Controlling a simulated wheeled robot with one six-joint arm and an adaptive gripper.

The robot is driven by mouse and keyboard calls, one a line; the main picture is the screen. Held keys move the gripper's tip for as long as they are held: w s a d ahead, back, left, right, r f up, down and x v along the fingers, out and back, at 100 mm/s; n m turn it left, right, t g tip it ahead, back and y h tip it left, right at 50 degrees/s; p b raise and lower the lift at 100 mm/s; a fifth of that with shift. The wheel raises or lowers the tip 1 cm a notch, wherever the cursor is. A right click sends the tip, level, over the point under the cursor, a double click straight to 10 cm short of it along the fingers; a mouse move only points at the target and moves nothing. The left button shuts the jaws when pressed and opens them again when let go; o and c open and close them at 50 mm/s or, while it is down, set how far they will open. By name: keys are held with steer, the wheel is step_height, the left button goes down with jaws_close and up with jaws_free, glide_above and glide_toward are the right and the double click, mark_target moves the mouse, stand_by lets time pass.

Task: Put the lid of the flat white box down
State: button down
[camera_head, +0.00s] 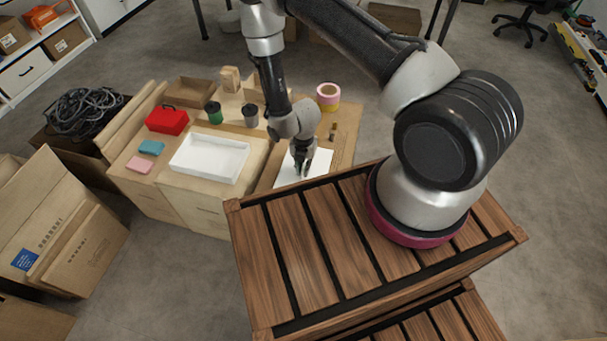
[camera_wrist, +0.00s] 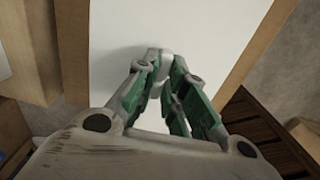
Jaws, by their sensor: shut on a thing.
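The flat white box (camera_head: 188,157) sits open on the cardboard cartons, left of my gripper. Its inside looks empty. The white lid (camera_head: 317,168) is a flat white panel at the right part of the cartons, under my gripper (camera_head: 301,172). In the wrist view the lid (camera_wrist: 185,30) fills the upper middle, and my gripper (camera_wrist: 165,62) has its fingertips close together at its surface. My gripper is shut on the lid. The exact grip is hidden behind the fingers. I cannot tell whether the lid touches the carton below.
A red case (camera_head: 167,121), a green-black cup (camera_head: 214,112), a dark cup (camera_head: 250,115) and a pink tape roll (camera_head: 328,96) stand on the cartons. A blue block (camera_head: 151,148) and a pink block (camera_head: 139,165) lie left of the box. A slatted wooden crate (camera_head: 290,250) stands in front.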

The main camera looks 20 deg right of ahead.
steer(key=shift+f, duration=2)
steer(key=c, duration=1.5)
jaws_free()
steer(key=shift+f, duration=0.1)
